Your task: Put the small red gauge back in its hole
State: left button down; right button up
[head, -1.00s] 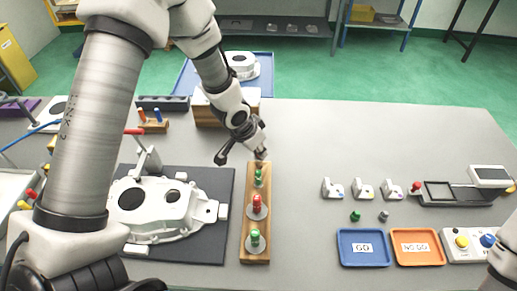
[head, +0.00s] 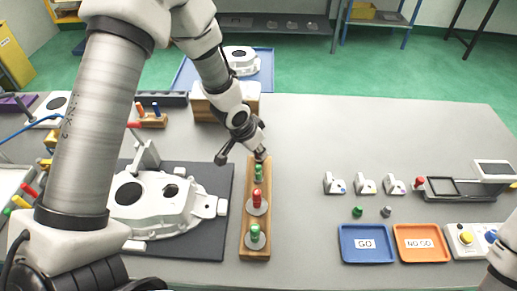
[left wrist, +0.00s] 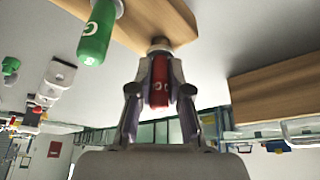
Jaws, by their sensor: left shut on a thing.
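My left gripper (head: 261,154) is at the far end of the wooden gauge block (head: 249,247). In the left wrist view, the gripper (left wrist: 160,100) is shut on the small red gauge (left wrist: 160,75). The gauge's grey end meets the wooden block (left wrist: 165,18); I cannot tell whether it is in its hole or only against the block. The fingers hide this gauge in the head view. A small green gauge (head: 258,173) stands beside it, and it also shows in the left wrist view (left wrist: 97,35). A larger red gauge (head: 257,198) and green gauge (head: 254,235) stand nearer.
A white casting (head: 160,205) lies on a dark mat (head: 222,175) left of the block. Blue GO (head: 365,258) and orange NO GO (head: 420,257) trays lie at right, with small castings (head: 365,185) behind. Bench between block and trays is clear.

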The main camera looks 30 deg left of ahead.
pick_arm(q)
jog(key=shift+f+b, duration=0.6)
jog(key=shift+f, duration=0.2)
jog(key=c, duration=1)
grip_release()
jog(key=shift+r, duration=0.1)
jog(key=v, duration=1.2)
jog(key=shift+w, duration=0.15)
